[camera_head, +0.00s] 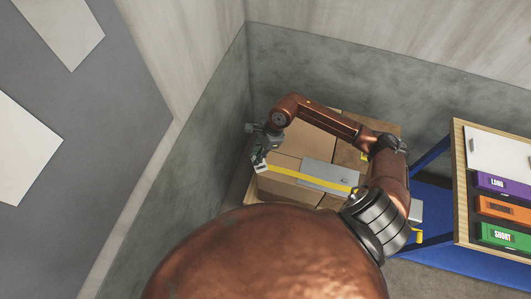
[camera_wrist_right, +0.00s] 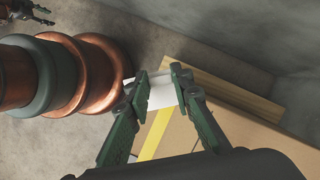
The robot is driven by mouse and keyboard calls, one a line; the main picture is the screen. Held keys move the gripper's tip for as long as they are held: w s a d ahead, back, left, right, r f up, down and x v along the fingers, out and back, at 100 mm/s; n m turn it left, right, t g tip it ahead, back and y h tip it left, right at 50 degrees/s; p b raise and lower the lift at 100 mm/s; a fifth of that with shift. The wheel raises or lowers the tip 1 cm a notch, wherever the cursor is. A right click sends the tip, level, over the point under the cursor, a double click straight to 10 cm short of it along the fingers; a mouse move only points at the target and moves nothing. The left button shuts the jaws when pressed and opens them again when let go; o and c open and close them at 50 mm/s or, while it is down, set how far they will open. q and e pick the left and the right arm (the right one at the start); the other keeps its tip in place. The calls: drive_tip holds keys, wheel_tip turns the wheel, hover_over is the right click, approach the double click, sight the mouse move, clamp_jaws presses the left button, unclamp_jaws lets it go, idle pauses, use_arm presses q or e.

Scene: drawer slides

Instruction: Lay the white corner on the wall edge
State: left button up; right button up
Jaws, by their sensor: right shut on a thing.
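My right gripper (camera_head: 262,158) is shut on the white corner (camera_wrist_right: 162,94), a small white piece between the fingertips (camera_wrist_right: 162,82) in the right wrist view. In the head view it is a small white patch (camera_head: 260,168) at the left edge of a cardboard box (camera_head: 285,190), on the grey wall side. A yellow strap (camera_head: 310,181) runs across the box and ends near the white corner. It also shows in the wrist view (camera_wrist_right: 155,135). I cannot tell whether the corner touches the box edge. A dark gripper-like part, perhaps my left gripper (camera_wrist_right: 32,11), is cut off in the wrist view.
More cardboard boxes (camera_head: 312,138) stand behind, close to the grey wall (camera_head: 205,160). A grey flat piece (camera_head: 318,174) lies on the box. At the right is a shelf (camera_head: 458,180) with purple, orange and green bins (camera_head: 505,236). Bare floor shows in the wrist view.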

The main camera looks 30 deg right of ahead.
drive_tip(key=d+f+m, duration=0.1)
drive_tip(key=m, duration=0.1)
drive_tip(key=d+f+m+t+h, duration=0.1)
drive_tip(key=d+m, duration=0.1)
drive_tip(key=m, duration=0.1)
drive_tip(key=d+f+m+t, duration=0.1)
drive_tip(key=m, duration=0.1)
drive_tip(key=shift+w+d, duration=0.25)
drive_tip(key=shift+d, duration=0.15)
drive_tip(key=shift+m, duration=0.3)
use_arm(q)
drive_tip(key=shift+w+f, duration=0.25)
drive_tip(key=shift+w, duration=0.05)
use_arm(e)
drive_tip(key=shift+t, duration=0.3)
use_arm(q)
drive_tip(key=shift+f+b, duration=0.1)
drive_tip(key=shift+b, duration=0.25)
use_arm(e)
drive_tip(key=shift+d, duration=0.1)
